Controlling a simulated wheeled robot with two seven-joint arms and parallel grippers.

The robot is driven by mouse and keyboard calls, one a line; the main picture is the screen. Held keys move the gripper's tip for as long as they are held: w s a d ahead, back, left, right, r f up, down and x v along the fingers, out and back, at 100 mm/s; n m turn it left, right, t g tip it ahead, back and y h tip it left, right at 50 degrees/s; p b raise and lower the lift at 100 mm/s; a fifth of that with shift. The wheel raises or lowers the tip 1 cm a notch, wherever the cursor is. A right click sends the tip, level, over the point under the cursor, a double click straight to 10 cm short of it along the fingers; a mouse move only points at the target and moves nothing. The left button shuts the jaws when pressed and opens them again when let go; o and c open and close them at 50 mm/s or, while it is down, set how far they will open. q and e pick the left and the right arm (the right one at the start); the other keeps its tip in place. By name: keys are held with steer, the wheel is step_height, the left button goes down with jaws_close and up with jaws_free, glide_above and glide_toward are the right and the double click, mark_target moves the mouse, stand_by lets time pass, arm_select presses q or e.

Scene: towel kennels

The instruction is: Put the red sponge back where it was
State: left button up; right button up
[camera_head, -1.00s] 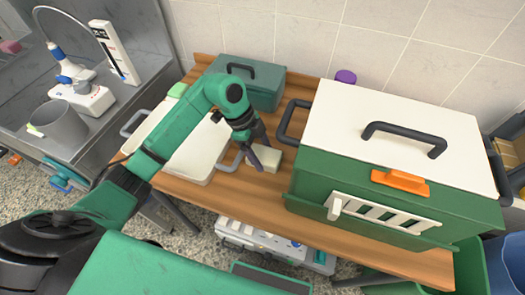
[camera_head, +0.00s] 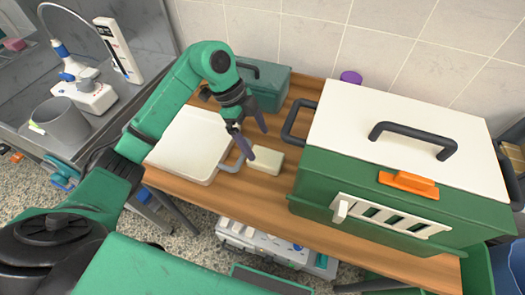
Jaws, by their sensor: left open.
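No plainly red sponge shows on the table. A small pinkish-red block (camera_head: 14,44) lies at the far left edge, above the sink area; I cannot tell whether it is the sponge. A pale cream block (camera_head: 266,163) lies on the wooden table (camera_head: 245,200) between the white tray and the large green box. My left gripper (camera_head: 257,142) is open and points down just behind and left of the cream block. Nothing shows between its fingers. I cannot tell whether a finger touches the block. My right gripper is out of view.
A white tray (camera_head: 188,145) with grey handles lies left of the gripper. A teal box (camera_head: 267,88) stands behind it. A large green box (camera_head: 390,200) with a white lid fills the right side. A grey cup (camera_head: 62,122) stands by the sink.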

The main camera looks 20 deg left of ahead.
arm_select(q)
steer(key=v, duration=0.5)
steer(key=shift+a+r, duration=0.1)
steer(key=shift+r, duration=0.15)
